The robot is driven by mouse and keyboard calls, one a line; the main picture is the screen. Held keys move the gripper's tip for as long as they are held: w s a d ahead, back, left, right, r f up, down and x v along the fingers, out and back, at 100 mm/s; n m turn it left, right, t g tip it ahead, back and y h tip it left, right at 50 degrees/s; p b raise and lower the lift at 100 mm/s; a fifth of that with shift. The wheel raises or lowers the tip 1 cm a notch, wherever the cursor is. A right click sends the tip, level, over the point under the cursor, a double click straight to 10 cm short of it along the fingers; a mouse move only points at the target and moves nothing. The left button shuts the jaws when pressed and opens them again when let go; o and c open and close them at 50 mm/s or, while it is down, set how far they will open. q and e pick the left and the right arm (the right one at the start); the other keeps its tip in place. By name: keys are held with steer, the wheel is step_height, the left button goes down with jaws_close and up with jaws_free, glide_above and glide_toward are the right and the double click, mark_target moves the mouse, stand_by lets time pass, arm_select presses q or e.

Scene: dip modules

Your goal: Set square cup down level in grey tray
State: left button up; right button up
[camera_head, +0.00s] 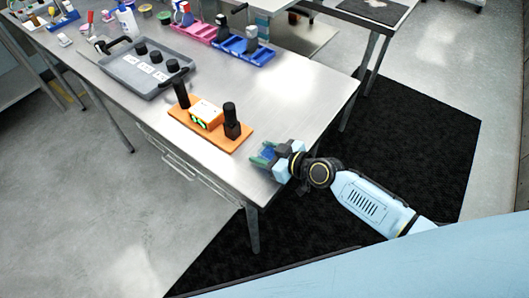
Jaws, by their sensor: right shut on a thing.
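My right gripper (266,156) is at the near right edge of the metal table. It is shut on a small dark blue thing (268,154), which I take to be the square cup; the fingers hide much of it, and its tilt is hard to tell. The grey tray (128,83) lies flat on the table, up and to the left, well apart from the gripper. Several black round pieces and white cards are in the tray. My left gripper is not in view.
An orange board (184,119) with two black upright pieces and an orange-white box (207,113) lies between gripper and tray. Blue bins (259,57) and pink bins (196,33) stand behind. The metal table (300,92) is bare to the right of the board.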

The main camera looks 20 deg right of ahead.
steer(key=o, duration=1)
steer(key=shift+f, duration=0.1)
steer(key=shift+c, duration=0.2)
steer(key=v, duration=1.3)
steer(key=shift+s, duration=0.3)
